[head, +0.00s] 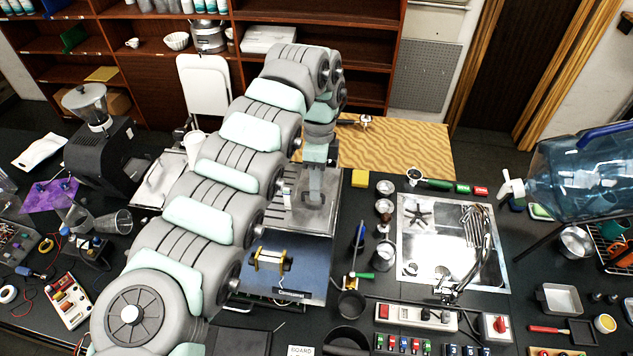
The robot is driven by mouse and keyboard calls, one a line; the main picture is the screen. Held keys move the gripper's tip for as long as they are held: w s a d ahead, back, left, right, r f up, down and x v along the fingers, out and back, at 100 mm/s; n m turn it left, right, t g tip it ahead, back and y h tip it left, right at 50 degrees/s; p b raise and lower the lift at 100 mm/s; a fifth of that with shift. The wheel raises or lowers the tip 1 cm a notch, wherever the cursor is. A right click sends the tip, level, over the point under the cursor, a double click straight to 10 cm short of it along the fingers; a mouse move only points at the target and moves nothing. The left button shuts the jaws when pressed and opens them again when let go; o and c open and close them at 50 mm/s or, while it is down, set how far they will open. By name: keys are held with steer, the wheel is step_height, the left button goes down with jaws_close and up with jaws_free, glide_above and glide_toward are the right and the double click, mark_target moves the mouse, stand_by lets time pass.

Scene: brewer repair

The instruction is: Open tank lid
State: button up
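The brewer stands at the middle of the bench, partly hidden behind my arm. Its flat steel top (308,218) shows to the right of the arm. My gripper (316,196) points down over the rear part of this top. A grey squarish piece shows right at the fingertips, but I cannot tell whether it is part of the gripper or of the brewer. I cannot make out the tank lid's outline or whether it is open. The fingers are too small and covered to show whether they are open or shut, or touching anything.
A coffee grinder (98,135) stands at the left. A steel sink (452,240) with a tap lies right of the brewer, with several small cups between. A large blue water bottle (583,178) is at the far right. A power strip (416,317) lies in front of the sink.

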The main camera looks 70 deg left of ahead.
steer(key=shift+f, duration=0.25)
jaws_close()
stand_by(1.4)
